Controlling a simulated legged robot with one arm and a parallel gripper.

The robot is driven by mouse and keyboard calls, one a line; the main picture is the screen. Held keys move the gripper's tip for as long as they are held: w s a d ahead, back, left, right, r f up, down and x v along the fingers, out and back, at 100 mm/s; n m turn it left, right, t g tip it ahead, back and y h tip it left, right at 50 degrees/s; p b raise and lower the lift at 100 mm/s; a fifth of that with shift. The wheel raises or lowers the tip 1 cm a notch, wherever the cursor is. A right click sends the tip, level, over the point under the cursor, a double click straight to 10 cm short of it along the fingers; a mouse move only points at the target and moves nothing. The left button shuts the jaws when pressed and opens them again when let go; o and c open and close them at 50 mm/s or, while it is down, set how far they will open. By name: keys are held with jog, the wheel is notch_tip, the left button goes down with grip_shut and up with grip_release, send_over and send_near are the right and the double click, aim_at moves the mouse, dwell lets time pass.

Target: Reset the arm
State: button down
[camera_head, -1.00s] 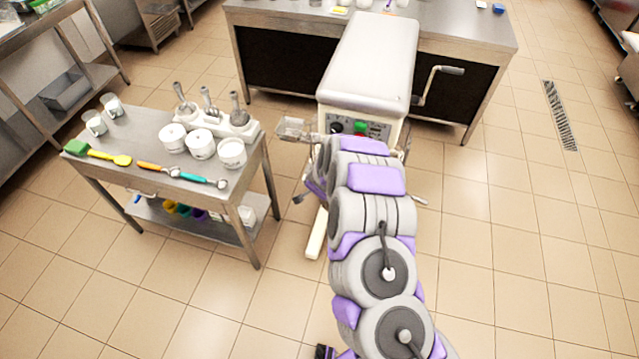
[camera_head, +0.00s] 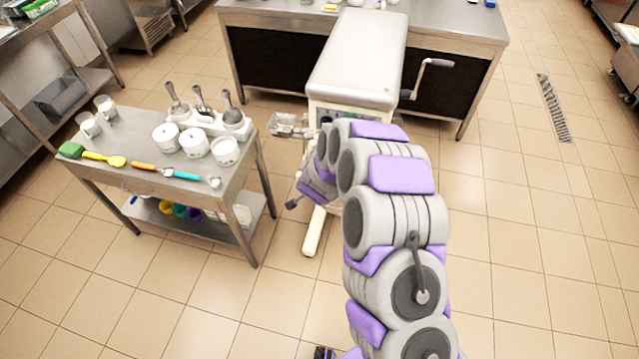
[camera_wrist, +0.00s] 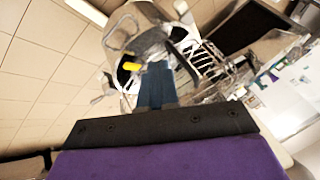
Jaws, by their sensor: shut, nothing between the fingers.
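My gripper (camera_head: 294,203) shows in the head view as a dark tip below the purple wrist part, left of my arm's bend and in front of the batch freezer (camera_head: 358,60). In the wrist view my gripper (camera_wrist: 157,85) is shut and empty, its dark finger pointing up the picture from a black bar and purple body. A shiny metal part with a round opening (camera_wrist: 140,35) lies beyond the fingertip; I cannot tell whether they touch. My arm hides most of the freezer's front panel.
A steel table (camera_head: 150,200) at the left holds white tubs (camera_head: 194,142), scoops in a white holder (camera_head: 205,122), glasses (camera_head: 105,107) and coloured utensils (camera_head: 180,174). The freezer's crank (camera_head: 425,75) sticks out right. A counter (camera_head: 460,40) stands behind. Floor at the right is clear.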

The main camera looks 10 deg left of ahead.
jog(key=s+d+r+n+g+y+b, duration=0.3)
jog(key=s+r+n+g+b, duration=0.15)
jog(key=s+r, duration=1)
jog(key=s+d+r+n+g+h+b, duration=0.1)
jog(key=s+d+r+g+h+b, duration=0.1)
jog(key=s+d, duration=0.9)
jog(key=s+d+r+n+g+h+b, duration=0.1)
jog(key=s+d+b, duration=0.3)
jog(key=s+d, duration=0.7)
jog(key=s+r+g+h, duration=0.1)
jog(key=s, duration=0.5)
jog(key=shift+d+h+b, duration=0.25)
jog(key=shift+h+b, duration=0.05)
jog(key=shift+b, duration=0.1)
jog(key=shift+a, duration=0.15)
